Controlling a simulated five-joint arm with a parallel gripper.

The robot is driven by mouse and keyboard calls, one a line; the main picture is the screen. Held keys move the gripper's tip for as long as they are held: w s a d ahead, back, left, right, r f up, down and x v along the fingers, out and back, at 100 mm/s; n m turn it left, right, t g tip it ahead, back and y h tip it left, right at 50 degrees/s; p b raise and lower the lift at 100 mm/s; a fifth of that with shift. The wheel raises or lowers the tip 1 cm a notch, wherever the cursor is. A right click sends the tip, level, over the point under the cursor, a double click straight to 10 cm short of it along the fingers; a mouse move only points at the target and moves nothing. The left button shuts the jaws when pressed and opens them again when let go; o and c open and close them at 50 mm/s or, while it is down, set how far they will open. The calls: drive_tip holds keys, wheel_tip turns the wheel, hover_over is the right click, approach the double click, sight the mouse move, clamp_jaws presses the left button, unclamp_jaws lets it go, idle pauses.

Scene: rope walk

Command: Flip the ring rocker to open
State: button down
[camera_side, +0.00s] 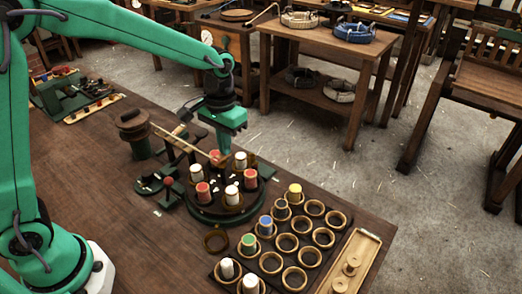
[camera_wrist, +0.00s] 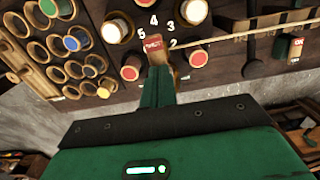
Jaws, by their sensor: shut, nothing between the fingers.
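The ring rocker (camera_wrist: 153,44) shows in the wrist view as a small red-faced piece with white lettering that looks like "SHUT". It lies just past the tips of my gripper (camera_wrist: 157,72), whose green fingers are closed together and empty. Whether they touch the rocker I cannot tell. In the side view my gripper (camera_side: 224,153) points down over the back of the round dark ring stand (camera_side: 205,212), which carries several red and white spools. The rocker is hard to make out there, partly hidden by the fingers.
A pale rod (camera_side: 180,138) reaches to the ring beside my gripper. A rack of wooden cups (camera_side: 287,242) with some coloured spools stands at the front right, next to a wooden tray (camera_side: 360,255). A second lettered block (camera_wrist: 296,48) shows at the wrist view's right. The bench's left front is clear.

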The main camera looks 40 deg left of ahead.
wheel_tip(320, 180, up, 8)
idle(1.1)
idle(0.4)
drive_tip(key=s+a+r+t, duration=0.1)
drive_tip(key=s+a, duration=0.3)
drive_tip(key=s, duration=0.5)
drive_tip(key=s+a+r+t, duration=0.2)
drive_tip(key=s+a+t, duration=0.2)
drive_tip(key=s, duration=0.6)
drive_tip(key=shift+t, duration=0.3)
